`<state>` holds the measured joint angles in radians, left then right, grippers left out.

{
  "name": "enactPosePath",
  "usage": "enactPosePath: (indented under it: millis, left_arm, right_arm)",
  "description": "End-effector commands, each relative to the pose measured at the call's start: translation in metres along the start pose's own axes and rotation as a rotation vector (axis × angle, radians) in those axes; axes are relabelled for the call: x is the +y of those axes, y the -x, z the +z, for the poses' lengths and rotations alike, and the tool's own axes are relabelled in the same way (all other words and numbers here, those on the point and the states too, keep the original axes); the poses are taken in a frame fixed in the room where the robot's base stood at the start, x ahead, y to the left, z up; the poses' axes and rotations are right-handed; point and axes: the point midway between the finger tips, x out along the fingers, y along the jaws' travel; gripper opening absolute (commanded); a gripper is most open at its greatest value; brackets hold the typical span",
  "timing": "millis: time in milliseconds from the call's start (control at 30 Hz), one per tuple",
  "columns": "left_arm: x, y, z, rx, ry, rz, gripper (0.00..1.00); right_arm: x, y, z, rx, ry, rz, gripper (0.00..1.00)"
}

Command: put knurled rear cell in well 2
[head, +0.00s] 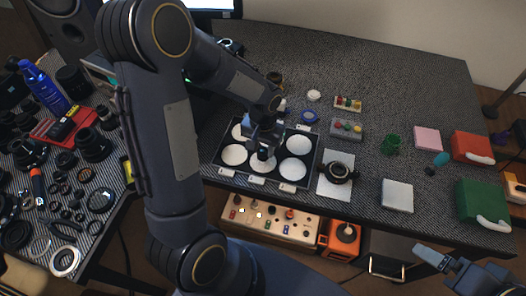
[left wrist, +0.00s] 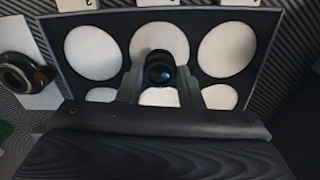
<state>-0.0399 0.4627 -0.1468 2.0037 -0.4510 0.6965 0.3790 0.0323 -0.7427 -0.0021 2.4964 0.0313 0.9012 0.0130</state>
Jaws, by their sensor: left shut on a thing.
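My left gripper (head: 264,143) is shut on a small dark round part with a glass face, which I take to be the knurled rear cell (head: 263,154). In the left wrist view the cell (left wrist: 160,70) sits between the two fingers, over the middle well of the labelled row. The black tray (head: 273,177) has two rows of round white wells, and this middle well (left wrist: 160,39) is partly hidden by the cell. The tray's labels are too small to read. I cannot tell whether the cell touches the well. My right gripper (head: 434,259) is at the lower right, away from the tray.
A dark lens ring (head: 339,172) lies on a white sheet right of the tray. Green and red boxes are far right. Many lens parts crowd the left table.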

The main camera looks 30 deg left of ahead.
Motion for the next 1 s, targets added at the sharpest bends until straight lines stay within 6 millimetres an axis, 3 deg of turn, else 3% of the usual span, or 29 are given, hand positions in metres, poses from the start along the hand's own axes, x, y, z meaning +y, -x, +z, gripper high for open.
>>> enactPosePath:
  millis: [133,567,600,700,767,1000]
  left_arm:
    - [0.000,-0.021,0.002,-0.005,-0.001,-0.001,0.00]
    - [0.001,-0.028,0.001,-0.001,-0.001,0.000,0.00]
    - [0.001,-0.027,0.001,-0.001,-0.001,0.000,0.37]
    - [0.001,-0.026,0.001,-0.001,-0.001,0.000,0.50]
    - [0.001,-0.026,0.001,-0.001,-0.001,0.000,0.55]
    - [0.001,-0.026,0.001,-0.002,0.000,0.000,0.55]
  right_arm:
    - [0.001,-0.002,0.001,0.000,0.000,0.000,0.93]
    - [0.003,-0.006,0.003,0.000,0.000,0.000,0.93]
    - [0.002,-0.005,0.003,0.000,0.000,0.000,0.93]
    - [0.002,-0.004,0.002,0.000,0.000,0.000,0.93]
    - [0.002,-0.004,0.002,0.000,0.000,0.000,0.93]
    - [0.002,-0.004,0.002,0.000,0.000,0.000,0.93]
